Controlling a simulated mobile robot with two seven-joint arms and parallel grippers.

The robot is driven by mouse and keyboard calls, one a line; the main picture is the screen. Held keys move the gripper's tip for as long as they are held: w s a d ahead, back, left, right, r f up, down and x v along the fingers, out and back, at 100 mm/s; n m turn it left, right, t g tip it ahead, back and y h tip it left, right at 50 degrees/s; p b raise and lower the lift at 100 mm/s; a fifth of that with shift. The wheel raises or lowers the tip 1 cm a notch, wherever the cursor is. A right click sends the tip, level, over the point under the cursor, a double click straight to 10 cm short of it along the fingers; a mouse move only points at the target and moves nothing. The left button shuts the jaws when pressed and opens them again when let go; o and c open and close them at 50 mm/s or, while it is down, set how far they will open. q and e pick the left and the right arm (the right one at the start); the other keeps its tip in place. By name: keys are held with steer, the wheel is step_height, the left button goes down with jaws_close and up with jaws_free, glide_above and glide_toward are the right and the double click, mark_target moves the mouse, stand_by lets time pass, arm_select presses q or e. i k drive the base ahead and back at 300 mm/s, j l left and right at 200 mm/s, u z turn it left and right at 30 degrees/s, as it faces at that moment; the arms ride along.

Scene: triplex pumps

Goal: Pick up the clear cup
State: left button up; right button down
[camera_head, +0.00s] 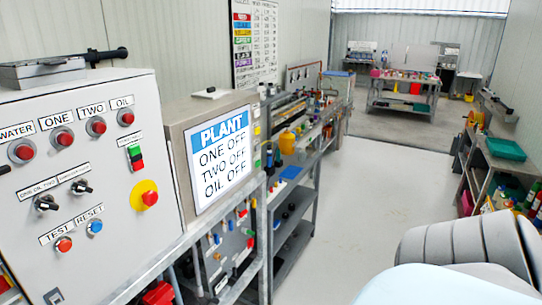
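I cannot make out a clear cup in the head view. The long metal bench on the left and the far table hold many small items, too small to tell apart. Neither of my grippers is in view. A grey ribbed shape and a pale rounded shape, which look like parts of my own body, fill the lower right corner.
A grey control panel (108,205) with red buttons stands close at left, beside a PLANT sign box (222,155). A cluttered table (404,91) stands at the far end. Shelving with a green tray (506,149) lines the right. The pale floor (375,185) between is clear.

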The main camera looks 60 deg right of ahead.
mark_target(303, 155)
steer(key=z, duration=2.05)
steer(key=i+l+z, duration=0.25)
steer(key=i, duration=0.25)
steer(key=i+z, duration=0.3)
steer(key=i, duration=0.2)
steer(key=i+l, duration=0.1)
steer(key=i, duration=0.75)
steer(key=i+l, duration=0.15)
steer(key=i, duration=0.65)
steer(key=i+l+u, duration=0.1)
steer(key=i+u, duration=0.35)
steer(key=i+l+u, duration=0.15)
steer(key=u, duration=0.3)
steer(key=i+l+u, duration=0.55)
steer(key=l+u, duration=0.15)
steer(key=u, duration=0.2)
steer(key=i+l+u, duration=0.15)
steer(key=l+u, duration=0.3)
